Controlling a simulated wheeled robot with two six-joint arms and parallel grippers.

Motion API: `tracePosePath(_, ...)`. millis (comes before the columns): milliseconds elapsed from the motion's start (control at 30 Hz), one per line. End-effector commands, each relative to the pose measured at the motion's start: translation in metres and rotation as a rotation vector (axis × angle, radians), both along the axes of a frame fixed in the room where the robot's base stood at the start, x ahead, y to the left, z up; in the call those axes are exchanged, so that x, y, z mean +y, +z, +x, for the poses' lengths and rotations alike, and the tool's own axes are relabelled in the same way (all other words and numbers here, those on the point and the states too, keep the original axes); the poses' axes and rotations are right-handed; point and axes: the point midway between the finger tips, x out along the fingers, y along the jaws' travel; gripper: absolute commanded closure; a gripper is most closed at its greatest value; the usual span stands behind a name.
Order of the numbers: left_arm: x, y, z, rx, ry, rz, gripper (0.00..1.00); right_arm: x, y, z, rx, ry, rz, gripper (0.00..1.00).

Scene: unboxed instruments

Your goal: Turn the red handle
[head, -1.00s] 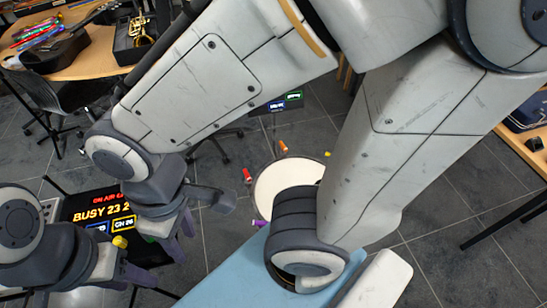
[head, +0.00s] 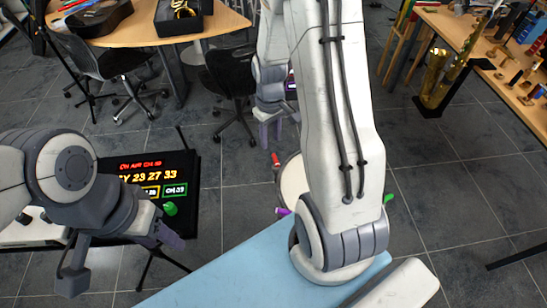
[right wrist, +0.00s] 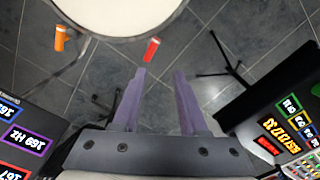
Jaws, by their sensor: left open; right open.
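The red handle (head: 276,160) sticks out from the rim of the round white drum (head: 291,182), on its far left side in the head view. In the right wrist view the red handle (right wrist: 152,49) lies just past the fingertips, in line with the gap between them. My right gripper (right wrist: 161,73) is open and empty, with its purple fingers apart. In the head view it (head: 277,142) hangs behind the handle. No contact shows. My left gripper (head: 170,236) is open beside the display at the left. My right arm hides much of the drum.
An orange handle (right wrist: 60,38), a purple handle (head: 283,211) and a green handle (head: 388,198) also sit around the drum. A lit display (head: 155,180) stands at the left; another (right wrist: 285,125) shows at right in the wrist view. A blue surface (head: 230,270) lies in front.

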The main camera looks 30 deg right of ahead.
Motion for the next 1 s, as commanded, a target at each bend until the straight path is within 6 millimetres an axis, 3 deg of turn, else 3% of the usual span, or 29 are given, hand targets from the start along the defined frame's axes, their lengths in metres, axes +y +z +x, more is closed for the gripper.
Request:
tracePosePath(133,0.0,-0.001,0.0,0.0,0.0,0.0,0.5,-0.017,-0.015,-0.001,0.005,-0.023,-0.001,0.58)
tracePosePath(267,0.0,0.0,0.0,0.0,0.0,0.0,0.5,-0.018,-0.029,-0.001,0.007,-0.023,0.0,0.58)
tracePosePath(700,0.0,0.008,0.0,0.0,0.0,0.0,0.5,-0.016,-0.102,-0.001,0.006,-0.023,0.0,0.58)
tracePosePath(1000,0.0,0.008,0.0,0.0,0.0,0.0,0.5,-0.017,-0.118,0.0,0.003,-0.023,-0.001,0.58)
